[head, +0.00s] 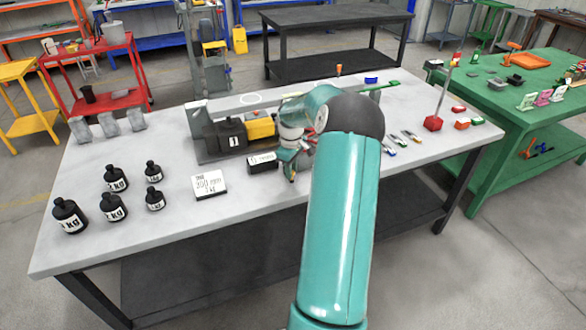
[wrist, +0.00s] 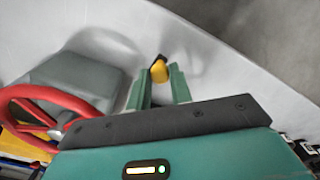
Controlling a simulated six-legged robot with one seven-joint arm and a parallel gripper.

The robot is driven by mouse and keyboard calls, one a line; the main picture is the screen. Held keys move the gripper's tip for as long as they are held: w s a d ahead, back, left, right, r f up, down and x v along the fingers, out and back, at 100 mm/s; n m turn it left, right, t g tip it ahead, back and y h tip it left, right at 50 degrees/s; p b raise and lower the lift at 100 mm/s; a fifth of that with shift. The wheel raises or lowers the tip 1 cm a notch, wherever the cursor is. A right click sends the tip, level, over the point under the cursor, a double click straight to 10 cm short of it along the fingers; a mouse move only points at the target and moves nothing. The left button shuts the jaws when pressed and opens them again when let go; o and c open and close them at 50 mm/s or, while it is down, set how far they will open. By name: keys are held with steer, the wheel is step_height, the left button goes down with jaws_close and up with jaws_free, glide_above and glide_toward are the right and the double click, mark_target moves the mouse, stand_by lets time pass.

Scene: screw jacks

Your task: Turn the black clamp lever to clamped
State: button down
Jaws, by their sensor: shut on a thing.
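In the wrist view, a small yellow end piece with a dark side (wrist: 159,69) stands between the two green fingers of my gripper (wrist: 158,88). It appears to be the end of the black clamp lever; the rest of the lever is hidden. My fingers are shut on it. A grey housing (wrist: 75,78) and a red handwheel (wrist: 45,108) are to the left of the fingers. In the head view, my gripper (head: 289,170) is at the front of the jack fixture (head: 204,143), and my arm hides much of that fixture. The lever cannot be made out there.
On the grey table (head: 140,225) are several black weight bottles (head: 70,217) at the left and a white labelled block (head: 209,186). A black block (head: 262,163) is close left of my gripper.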

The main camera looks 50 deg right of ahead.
steer(key=m, duration=0.1)
steer(key=w+a+m, duration=0.1)
steer(key=m, duration=0.1)
steer(key=w+a+m, duration=0.1)
steer(key=m, duration=0.1)
steer(key=shift+w, duration=0.2)
steer(key=m, duration=0.1)
steer(key=w+m, duration=0.1)
steer(key=m, duration=0.1)
steer(key=w+m, duration=0.1)
steer(key=shift+w+a+m, duration=0.2)
steer(key=shift+a+m, duration=0.1)
steer(key=w+m, duration=0.2)
steer(key=m, duration=0.1)
steer(key=shift+m, duration=0.3)
steer(key=shift+w+d+m, duration=0.25)
steer(key=shift+w+m, duration=0.2)
steer(key=shift+m, duration=0.45)
steer(key=shift+w+d+m, duration=0.2)
steer(key=shift+w+m, duration=0.25)
steer(key=shift+m, duration=0.45)
steer(key=c, duration=1.3)
jaws_free()
steer(key=shift+o, duration=0.2)
steer(key=shift+r, duration=0.1)
